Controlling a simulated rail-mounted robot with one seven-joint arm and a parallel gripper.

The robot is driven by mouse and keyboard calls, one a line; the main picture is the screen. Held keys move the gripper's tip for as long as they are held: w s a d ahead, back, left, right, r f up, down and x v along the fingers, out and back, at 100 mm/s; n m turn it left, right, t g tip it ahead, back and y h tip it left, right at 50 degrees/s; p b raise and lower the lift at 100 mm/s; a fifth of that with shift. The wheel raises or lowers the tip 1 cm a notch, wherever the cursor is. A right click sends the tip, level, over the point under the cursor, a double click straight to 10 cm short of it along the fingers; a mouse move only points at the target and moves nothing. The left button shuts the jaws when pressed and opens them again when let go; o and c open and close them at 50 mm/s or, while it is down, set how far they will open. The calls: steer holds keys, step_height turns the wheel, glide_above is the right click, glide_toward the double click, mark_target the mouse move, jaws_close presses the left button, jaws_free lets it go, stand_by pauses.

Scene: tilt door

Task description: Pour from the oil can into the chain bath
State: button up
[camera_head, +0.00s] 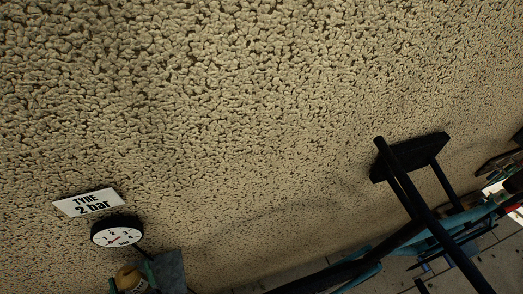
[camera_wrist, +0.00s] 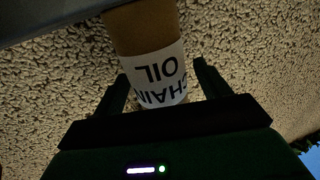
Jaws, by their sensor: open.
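The oil can (camera_wrist: 143,30) is a brown-orange cylinder with a white label reading "CHAIN OIL", which appears upside down in the wrist view. My gripper (camera_wrist: 161,72) is open, with one dark green finger on each side of the can; a gap shows at the right finger. In the head view the rounded top of the can (camera_head: 128,277) shows at the bottom edge, beside green parts of my gripper (camera_head: 132,284). I cannot make out the chain bath in either view.
A rough beige wall fills most of the head view. A "TYRE 2 bar" sign (camera_head: 89,202) and a round gauge (camera_head: 117,232) are above the can. A grey slab (camera_head: 171,271) is beside it. A black and teal frame (camera_head: 420,238) stands at the right.

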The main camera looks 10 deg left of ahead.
mark_target(124, 281)
steer(key=c, duration=1.2)
step_height(124, 281, up, 5)
steer(key=p, duration=0.4)
steer(key=shift+r+p, duration=0.15)
steer(key=shift+p, duration=0.25)
